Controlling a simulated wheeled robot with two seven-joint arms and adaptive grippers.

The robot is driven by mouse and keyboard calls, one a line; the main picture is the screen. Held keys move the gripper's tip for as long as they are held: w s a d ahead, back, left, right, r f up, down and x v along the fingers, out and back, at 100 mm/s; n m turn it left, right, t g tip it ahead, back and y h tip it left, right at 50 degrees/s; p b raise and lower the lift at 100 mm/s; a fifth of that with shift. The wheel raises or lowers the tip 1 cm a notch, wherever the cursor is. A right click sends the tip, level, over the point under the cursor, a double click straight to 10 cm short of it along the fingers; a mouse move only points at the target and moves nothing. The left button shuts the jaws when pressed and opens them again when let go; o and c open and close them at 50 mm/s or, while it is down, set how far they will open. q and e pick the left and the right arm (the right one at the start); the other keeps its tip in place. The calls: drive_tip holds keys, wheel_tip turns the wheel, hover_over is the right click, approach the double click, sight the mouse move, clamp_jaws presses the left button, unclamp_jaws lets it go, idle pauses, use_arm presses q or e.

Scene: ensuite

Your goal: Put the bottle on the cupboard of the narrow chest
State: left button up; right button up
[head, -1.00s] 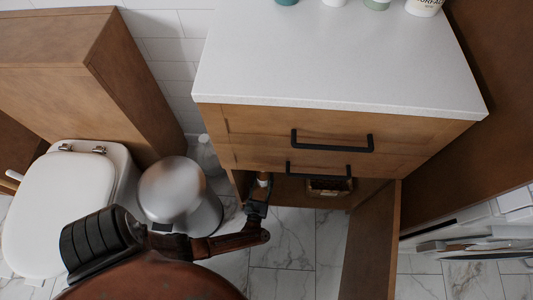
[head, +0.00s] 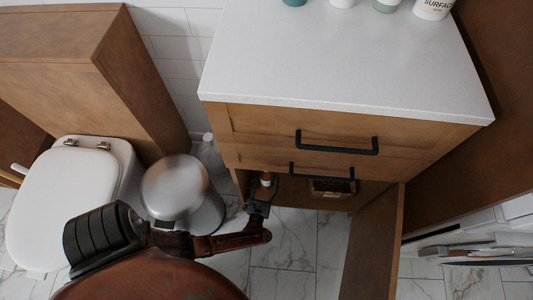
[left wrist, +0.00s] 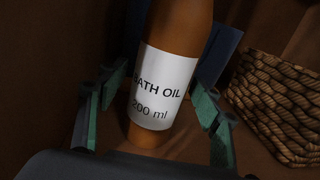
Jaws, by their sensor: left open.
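The brown bottle (head: 267,179) with a white label stands just inside the open lower cupboard (head: 373,190) of the wooden chest (head: 270,125) with a pale top. In the left wrist view the bottle (left wrist: 165,85) reads "BATH OIL 200 ml" and looks upright, slightly tilted in the picture; its top is cut off. My left gripper (head: 260,200) reaches in at the cupboard's opening. In the left wrist view its green-grey fingers are open, one on each side of the bottle, with visible gaps. My right gripper is not in view.
A woven basket (left wrist: 280,105) stands inside the cupboard, right of the bottle. The cupboard door (head: 376,245) is swung open on the right. A metal bin (head: 182,195) and a toilet (head: 65,205) stand left. Several containers (head: 387,4) stand on the chest's top.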

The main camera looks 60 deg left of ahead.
use_arm(q)
drive_tip(key=p+v, duration=0.1)
drive_tip(key=v, duration=1.1)
drive_tip(key=shift+p, duration=0.35)
